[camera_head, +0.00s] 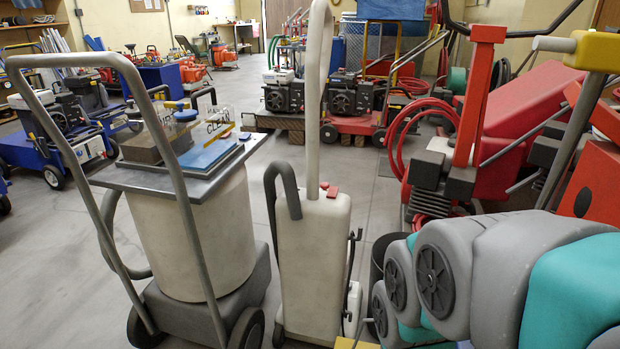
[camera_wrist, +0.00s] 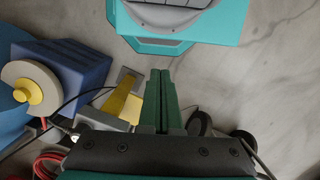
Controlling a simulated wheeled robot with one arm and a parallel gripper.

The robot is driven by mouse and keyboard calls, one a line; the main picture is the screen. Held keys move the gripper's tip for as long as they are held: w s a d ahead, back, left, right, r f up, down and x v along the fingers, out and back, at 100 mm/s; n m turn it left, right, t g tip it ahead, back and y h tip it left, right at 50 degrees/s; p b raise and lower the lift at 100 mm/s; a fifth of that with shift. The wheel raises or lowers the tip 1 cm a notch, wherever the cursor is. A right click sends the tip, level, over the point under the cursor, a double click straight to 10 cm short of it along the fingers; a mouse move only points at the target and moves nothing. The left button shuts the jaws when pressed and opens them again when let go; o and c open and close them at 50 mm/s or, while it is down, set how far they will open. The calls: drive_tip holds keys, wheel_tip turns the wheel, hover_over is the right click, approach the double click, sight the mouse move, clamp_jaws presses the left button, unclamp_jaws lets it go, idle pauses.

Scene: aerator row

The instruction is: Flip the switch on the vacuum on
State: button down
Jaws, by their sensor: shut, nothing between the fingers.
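A cream upright vacuum (camera_head: 312,255) with a tall pale handle stands on the floor at the centre of the head view. A grey hose bends over its left side. A small red switch (camera_head: 332,191) sits on its top; I cannot tell its setting. My gripper (camera_wrist: 161,72) shows in the wrist view, with its green fingers shut together and nothing between them. It is not visible in the head view. I cannot make out the vacuum or its switch in the wrist view. My teal and grey arm fills the lower right of the head view.
A wheeled cart (camera_head: 205,240) with a cream drum and grey handle stands just left of the vacuum. Red machines (camera_head: 530,110) crowd the right. Engine units (camera_head: 345,95) stand behind. A blue box (camera_wrist: 65,65) is left of my gripper.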

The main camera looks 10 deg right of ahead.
drive_tip(key=w+a+r+n+t+y, duration=0.1)
drive_tip(key=w+a+r+n+y, duration=0.15)
drive_tip(key=w+r, duration=0.5)
drive_tip(key=w+a+r+n+t+y, duration=0.15)
drive_tip(key=w+r+n, duration=0.3)
drive_tip(key=w, duration=0.65)
drive_tip(key=w+a+r+n+y, duration=0.2)
drive_tip(key=w+a+r+n, duration=0.1)
drive_tip(key=w+r, duration=0.55)
drive_tip(key=w+d+r+n+t+y, duration=0.1)
drive_tip(key=w+d+r+n+t, duration=0.1)
drive_tip(key=w+d, duration=1.3)
drive_tip(key=w+n+t, duration=0.1)
drive_tip(key=w+n, duration=0.1)
drive_tip(key=w, duration=0.1)
drive_tip(key=shift+w+d+t+y+b, duration=0.15)
drive_tip(key=shift+w+t+y+b, duration=0.15)
drive_tip(key=shift+t+y, duration=0.1)
drive_tip(key=shift+f, duration=0.15)
